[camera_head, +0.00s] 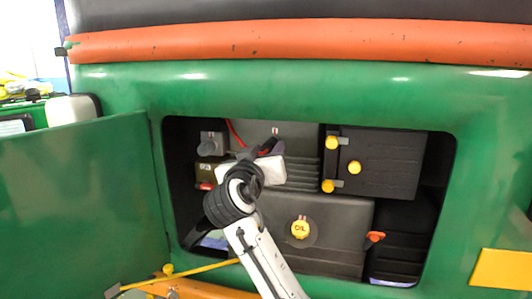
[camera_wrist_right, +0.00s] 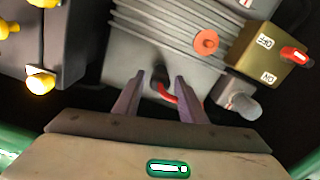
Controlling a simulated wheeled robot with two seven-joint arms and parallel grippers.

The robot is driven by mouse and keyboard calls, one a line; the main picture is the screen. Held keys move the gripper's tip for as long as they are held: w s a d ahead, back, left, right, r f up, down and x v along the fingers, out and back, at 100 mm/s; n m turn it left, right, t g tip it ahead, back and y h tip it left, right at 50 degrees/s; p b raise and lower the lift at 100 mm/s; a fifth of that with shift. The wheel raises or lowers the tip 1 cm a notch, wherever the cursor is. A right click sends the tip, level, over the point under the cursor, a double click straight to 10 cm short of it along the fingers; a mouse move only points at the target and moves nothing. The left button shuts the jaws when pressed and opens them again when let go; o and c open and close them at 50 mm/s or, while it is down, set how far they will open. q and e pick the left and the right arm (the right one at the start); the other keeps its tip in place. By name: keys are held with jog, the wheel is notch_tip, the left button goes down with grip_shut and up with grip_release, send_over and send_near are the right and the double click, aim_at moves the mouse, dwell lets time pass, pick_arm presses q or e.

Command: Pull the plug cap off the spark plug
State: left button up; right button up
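The plug cap (camera_wrist_right: 158,75) is a small dark boot with a red cable at the foot of the grey finned engine block (camera_wrist_right: 165,35) in the right wrist view. My right gripper (camera_wrist_right: 160,80) is open, with its two fingers on either side of the cap and visible gaps beside it. In the head view my right gripper (camera_head: 270,148) is inside the engine bay, and it and my wrist hide the cap. Only the red cable (camera_head: 235,133) shows there. The spark plug itself is hidden. My left gripper is not in view.
A switch box (camera_wrist_right: 258,48) with a red switch and a grey knob (camera_wrist_right: 240,106) are close by. A dark box (camera_head: 385,165) with yellow knobs is at the right. The green bay frame (camera_head: 300,95) surrounds the opening, and an open green door (camera_head: 80,200) stands left.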

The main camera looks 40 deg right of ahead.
aim_at(267, 151)
jog(key=c, duration=0.9)
jog(key=shift+a, duration=0.1)
jog(key=shift+v, duration=2)
